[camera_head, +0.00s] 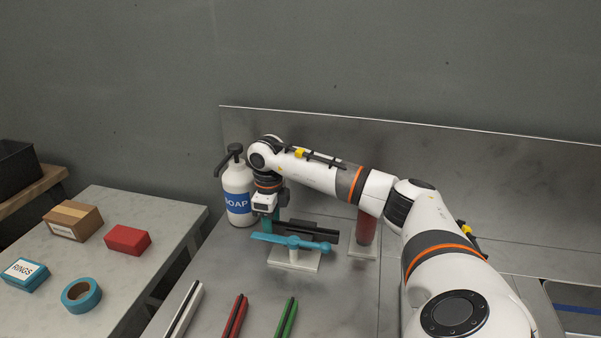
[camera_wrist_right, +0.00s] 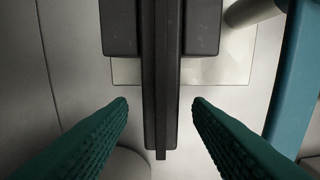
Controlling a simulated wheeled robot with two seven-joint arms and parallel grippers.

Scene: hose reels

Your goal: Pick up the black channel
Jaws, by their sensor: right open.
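The black channel (camera_head: 318,229) lies level behind the teal tool in the head view, partly hidden by it. In the right wrist view the channel (camera_wrist_right: 160,90) runs upright through the middle of the picture, with dark blocks (camera_wrist_right: 118,28) on both sides of its upper part and a pale plate beneath. My right gripper (camera_head: 268,222) points down at the channel's left end. In the wrist view its green ribbed fingers (camera_wrist_right: 160,103) are open, one on each side of the channel, with a gap on both sides. My left gripper is not in view.
A teal tool (camera_head: 290,241) sits on a pale stand close in front. A soap bottle (camera_head: 238,190) stands just left of my gripper, and a dark red cylinder (camera_head: 366,228) to the right. White, red (camera_head: 234,316) and green channels lie in front. The bench between is clear.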

